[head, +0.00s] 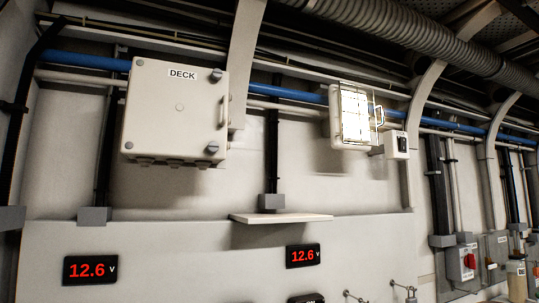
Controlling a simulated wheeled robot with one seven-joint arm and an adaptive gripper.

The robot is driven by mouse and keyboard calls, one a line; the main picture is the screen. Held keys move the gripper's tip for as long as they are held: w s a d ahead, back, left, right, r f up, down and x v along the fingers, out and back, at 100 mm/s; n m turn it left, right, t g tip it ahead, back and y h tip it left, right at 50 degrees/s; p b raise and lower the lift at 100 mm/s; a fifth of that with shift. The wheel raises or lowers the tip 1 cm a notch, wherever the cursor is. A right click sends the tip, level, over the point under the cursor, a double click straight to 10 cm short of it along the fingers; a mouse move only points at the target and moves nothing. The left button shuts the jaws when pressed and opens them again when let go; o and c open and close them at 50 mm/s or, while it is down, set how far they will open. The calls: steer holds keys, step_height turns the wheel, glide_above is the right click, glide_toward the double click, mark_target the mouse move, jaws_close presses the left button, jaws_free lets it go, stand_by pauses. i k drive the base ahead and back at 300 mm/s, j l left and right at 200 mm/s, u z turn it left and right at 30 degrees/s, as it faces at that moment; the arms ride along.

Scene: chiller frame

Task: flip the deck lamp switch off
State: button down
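A grey-white box labelled DECK (175,112) is mounted on the wall at upper left, its door shut, with a handle on its right edge. A caged lamp (353,117) on the wall right of it glows bright white. A small pale switch box with a dark face (402,145) sits just right of the lamp; its switch position is too small to tell. Another grey box (461,262) with a red knob, with a small label above that looks like DECK, is at lower right. My gripper is not in view.
Two red 12.6 V displays, left (90,269) and middle (303,256), are on the lower panel. Blue pipe (291,95) and a ribbed duct (400,25) run above. Small taps (411,291) stick out at the bottom.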

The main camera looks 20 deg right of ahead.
mark_target(403, 140)
steer(key=i+l, duration=0.1)
steer(key=l, duration=0.45)
steer(key=i+l, duration=0.1)
steer(key=l, duration=0.45)
steer(key=i+l, duration=0.1)
steer(key=l, duration=0.5)
steer(key=j+u, duration=0.05)
